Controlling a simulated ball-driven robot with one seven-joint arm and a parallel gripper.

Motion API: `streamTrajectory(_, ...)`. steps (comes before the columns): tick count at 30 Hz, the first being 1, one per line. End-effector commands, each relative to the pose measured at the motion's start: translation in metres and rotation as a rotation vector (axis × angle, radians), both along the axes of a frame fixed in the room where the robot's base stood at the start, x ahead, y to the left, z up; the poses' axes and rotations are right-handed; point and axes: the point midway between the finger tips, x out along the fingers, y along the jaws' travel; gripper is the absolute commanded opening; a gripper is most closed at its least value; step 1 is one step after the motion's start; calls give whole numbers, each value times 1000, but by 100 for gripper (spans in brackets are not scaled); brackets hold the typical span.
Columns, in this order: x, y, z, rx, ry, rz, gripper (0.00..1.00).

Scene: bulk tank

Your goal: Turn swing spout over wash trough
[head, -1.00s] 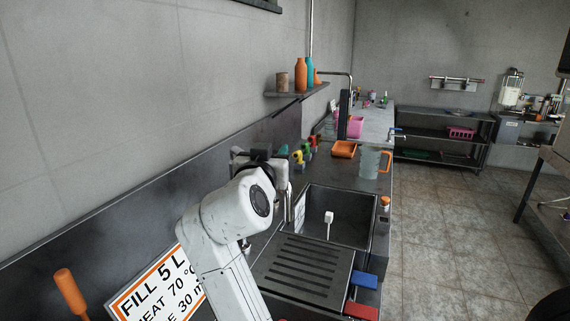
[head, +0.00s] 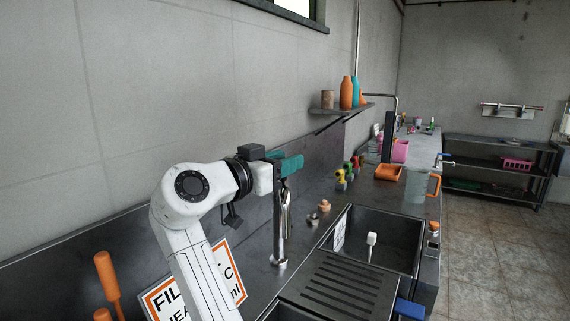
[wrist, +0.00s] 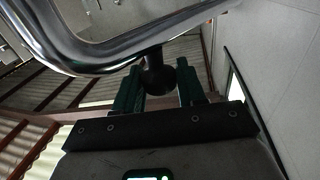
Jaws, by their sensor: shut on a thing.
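The chrome swing spout (head: 280,240) stands upright on the counter in the head view, left of the wash trough (head: 398,222). Its curved tube (wrist: 95,55) crosses the top of the wrist view. My gripper (head: 291,163) is at the top of the spout, with its teal fingers level. In the wrist view my gripper (wrist: 158,88) is shut on a dark round knob (wrist: 157,77) below the tube. In the head view the fingers hide the knob. The spout's outlet direction is hard to tell. A white-headed brush (head: 371,239) stands in the trough.
A slotted drainboard (head: 345,290) lies in front of the trough. Coloured valve handles (head: 347,172), an orange tray (head: 388,173) and a clear jug (head: 416,186) stand behind it. A shelf with bottles (head: 346,93) is on the wall. A sign (head: 228,275) leans at the left.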

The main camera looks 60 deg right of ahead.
Motion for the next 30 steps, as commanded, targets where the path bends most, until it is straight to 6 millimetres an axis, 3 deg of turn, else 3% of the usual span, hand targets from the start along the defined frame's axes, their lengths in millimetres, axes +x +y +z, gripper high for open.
streamTrajectory(5,1,0,5,-9,-8,7,0)
streamTrajectory(6,1,0,5,-9,-8,7,42)
streamTrajectory(11,1,0,3,-6,-5,5,57)
streamTrajectory(22,1,7,1,-3,-3,5,58)
streamTrajectory(30,6,54,0,-4,-3,8,58)
